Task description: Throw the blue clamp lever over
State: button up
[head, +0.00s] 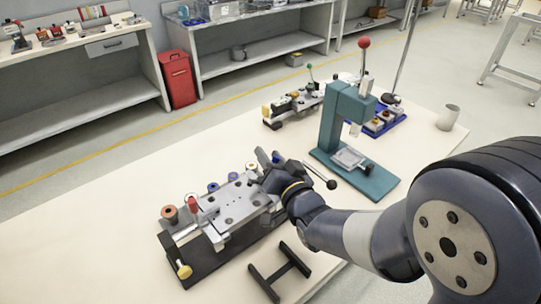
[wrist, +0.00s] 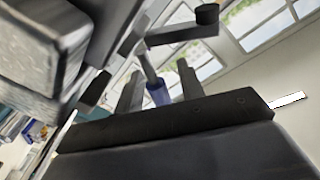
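The blue clamp lever (wrist: 158,93) shows in the wrist view as a blue grip on a thin grey metal stem. It stands between the two dark fingers of my gripper (wrist: 159,88), with a gap visible on both sides. The fingers are open around it. In the head view my gripper (head: 266,180) is at the right back end of the clamp fixture (head: 235,200), a grey plate on a dark base. There my gripper and wrist hide most of the lever, and I cannot make out its tilt.
A red-handled lever (head: 193,205) and an orange-brown spool (head: 170,213) stand at the fixture's left end. A black H-shaped stand (head: 280,271) lies in front. The table's left side is clear.

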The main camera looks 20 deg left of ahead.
grip_shut()
dwell(0.4)
jog(key=shift+b, duration=0.6)
jog(key=n+b, duration=0.2)
jog(key=b, duration=0.2)
jog(key=s+a+n+y+b, duration=0.1)
jog(key=n+b, duration=0.2)
jog(key=b, duration=0.1)
jog(key=s+r+n+b, duration=0.1)
jog(key=n+b, duration=0.1)
jog(key=b, duration=0.1)
jog(key=shift+s+a+t+y+b, duration=0.15)
jog(key=shift+t+y+b, duration=0.15)
jog(key=shift+b, duration=0.1)
jog(key=shift+n, duration=0.3)
